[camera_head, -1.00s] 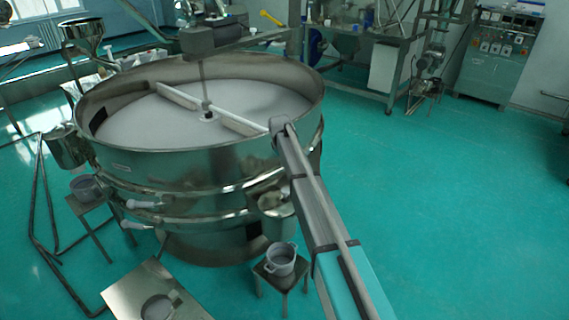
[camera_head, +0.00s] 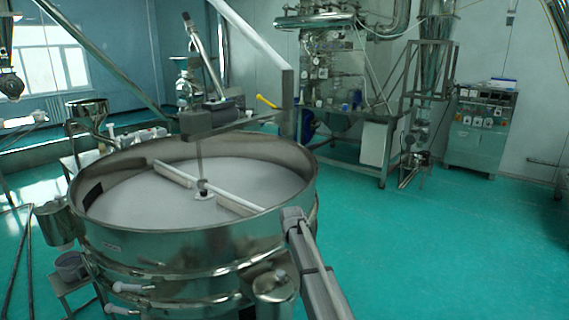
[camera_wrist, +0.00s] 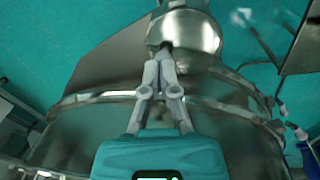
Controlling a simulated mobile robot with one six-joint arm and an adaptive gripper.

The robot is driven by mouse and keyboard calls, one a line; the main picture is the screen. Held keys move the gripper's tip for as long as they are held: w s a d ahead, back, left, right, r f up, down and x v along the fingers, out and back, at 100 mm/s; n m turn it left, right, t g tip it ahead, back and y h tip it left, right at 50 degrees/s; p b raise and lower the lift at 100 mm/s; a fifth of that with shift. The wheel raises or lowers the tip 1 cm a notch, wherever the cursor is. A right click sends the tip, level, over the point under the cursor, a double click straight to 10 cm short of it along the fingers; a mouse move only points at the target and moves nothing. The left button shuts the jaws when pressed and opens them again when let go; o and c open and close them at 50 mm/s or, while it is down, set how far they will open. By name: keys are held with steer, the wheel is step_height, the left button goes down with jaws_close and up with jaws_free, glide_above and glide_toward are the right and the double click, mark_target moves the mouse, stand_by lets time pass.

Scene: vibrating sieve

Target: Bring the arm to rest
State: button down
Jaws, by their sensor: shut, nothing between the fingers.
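My gripper (camera_wrist: 164,56) shows in the wrist view, with its two grey fingers brought together at the tips and its teal body at the bottom edge. It holds nothing. The fingertips overlap the lower edge of a round shiny metal vessel (camera_wrist: 196,28) in the picture; I cannot tell how far apart they are. In the head view, the large round metal sieve (camera_head: 150,242) stands at the left, with pale material inside and a bar across it. I cannot make out the gripper in the head view.
A grey pot (camera_head: 70,265) stands on a small stool beside the sieve at the lower left. A control cabinet (camera_head: 468,150) stands at the back right, with a metal frame of equipment left of it. The teal floor (camera_head: 430,255) at the right is clear.

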steer(key=s+d+m, duration=0.2)
steer(key=s+d, duration=0.2)
steer(key=s, duration=0.6)
steer(key=s+d+m, duration=0.3)
steer(key=s+d, duration=0.2)
steer(key=s, duration=0.6)
steer(key=s+d+m+g, duration=0.1)
steer(key=s+d+m, duration=0.2)
steer(key=s, duration=0.8)
steer(key=shift+s+d+y, duration=0.15)
steer(key=shift+d+y, duration=0.25)
steer(key=shift+d, duration=0.35)
